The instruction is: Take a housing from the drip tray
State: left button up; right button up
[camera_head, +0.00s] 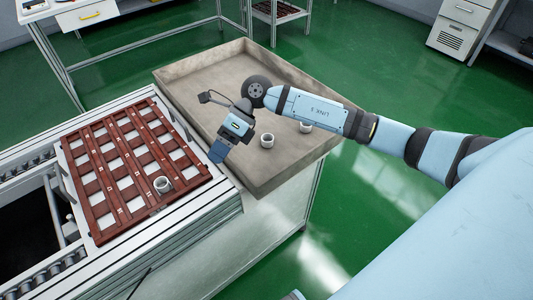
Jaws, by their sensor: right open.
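The drip tray (225,77) is a shallow beige tray beside the conveyor. Two small white cylindrical housings stand in its near right part: one housing (267,141) left of the other housing (306,127), which is partly covered by my right arm. My right gripper (217,151) is open and empty over the tray's left edge, to the left of both housings. A third housing (163,185) sits in a cell of the red-brown grid rack (97,212) on the conveyor. My left gripper does not show.
The conveyor with its rollers (40,285) runs along the left side. The tray's walls stand up around its floor, and its far part is clear. A workbench (150,40) stands at the back left and a white cabinet (461,30) at the back right.

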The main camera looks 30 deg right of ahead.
jog(key=w+d+f+n+t+h+b, duration=0.1)
jog(key=w+d+h+b, duration=0.35)
jog(key=d, duration=0.65)
jog(key=r+h, duration=0.1)
jog(key=h, duration=0.4)
send_over(268, 137)
jog(key=s, duration=0.1)
jog(key=f, duration=0.8)
jog(key=a+f+b, duration=0.1)
jog(key=f, duration=0.3)
jog(key=shift+s+f, duration=0.1)
jog(key=shift+f, duration=0.1)
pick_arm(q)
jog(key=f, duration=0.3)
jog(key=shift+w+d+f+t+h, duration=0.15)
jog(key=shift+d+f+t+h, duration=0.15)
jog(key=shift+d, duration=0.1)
pick_arm(e)
jog(key=shift+c, duration=1.3)
jog(key=c, duration=0.7)
